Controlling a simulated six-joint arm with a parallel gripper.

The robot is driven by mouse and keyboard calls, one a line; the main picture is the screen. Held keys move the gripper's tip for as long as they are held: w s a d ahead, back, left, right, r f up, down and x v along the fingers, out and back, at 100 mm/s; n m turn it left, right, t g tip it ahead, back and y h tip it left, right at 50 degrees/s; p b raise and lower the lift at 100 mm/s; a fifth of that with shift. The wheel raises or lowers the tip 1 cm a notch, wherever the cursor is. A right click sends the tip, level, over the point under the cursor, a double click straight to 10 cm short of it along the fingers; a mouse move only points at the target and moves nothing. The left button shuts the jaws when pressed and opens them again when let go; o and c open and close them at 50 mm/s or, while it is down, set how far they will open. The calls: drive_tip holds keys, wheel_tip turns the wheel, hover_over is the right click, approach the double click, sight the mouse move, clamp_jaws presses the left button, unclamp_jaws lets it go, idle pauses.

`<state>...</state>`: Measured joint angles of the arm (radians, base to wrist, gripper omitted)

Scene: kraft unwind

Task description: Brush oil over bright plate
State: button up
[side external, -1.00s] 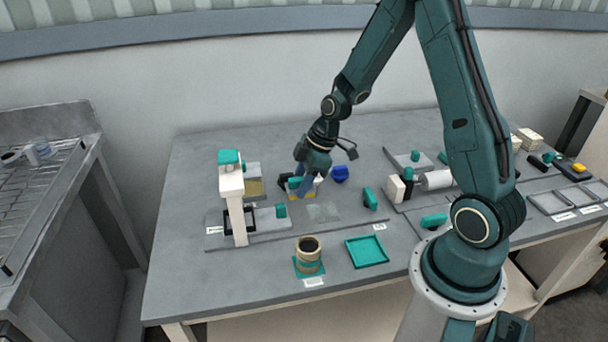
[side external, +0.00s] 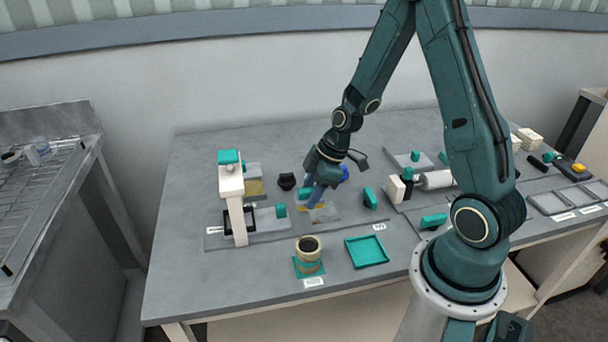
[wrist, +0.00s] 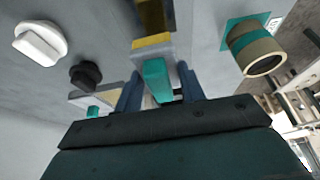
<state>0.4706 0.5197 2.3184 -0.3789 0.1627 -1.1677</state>
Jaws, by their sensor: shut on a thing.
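My gripper (side external: 313,198) is low over the grey base strip in the side view. In the wrist view its blue fingers (wrist: 160,92) are shut on a teal-handled brush (wrist: 155,72) with a yellow head (wrist: 151,42). The brush also shows in the side view (side external: 305,194). A pale, bright plate (side external: 328,213) lies on the strip under the brush head. A brownish gold patch (wrist: 152,14) lies beyond the head in the wrist view. I cannot tell whether the head touches the plate.
A cream post with a teal top (side external: 231,180) stands left. A black cup-like thing (side external: 287,181) is behind the strip; a blue one (side external: 345,172) is partly hidden by my gripper.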

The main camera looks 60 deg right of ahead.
sight(322, 202)
drive_tip(key=shift+f, duration=1.55)
drive_tip(key=shift+f, duration=0.55)
idle(0.5)
drive_tip(key=shift+d, duration=0.1)
drive_tip(key=shift+s+d+r, duration=0.1)
drive_tip(key=shift+s+d, duration=0.7)
drive_tip(key=shift+s, duration=0.1)
drive_tip(key=shift+s+d, duration=0.1)
drive_tip(key=shift+s+d, duration=0.75)
drive_tip(key=shift+s, duration=0.05)
drive_tip(key=shift+d, duration=0.1)
drive_tip(key=shift+s+d+f, duration=0.2)
drive_tip(key=shift+s+d, duration=0.6)
drive_tip(key=shift+s, duration=0.15)
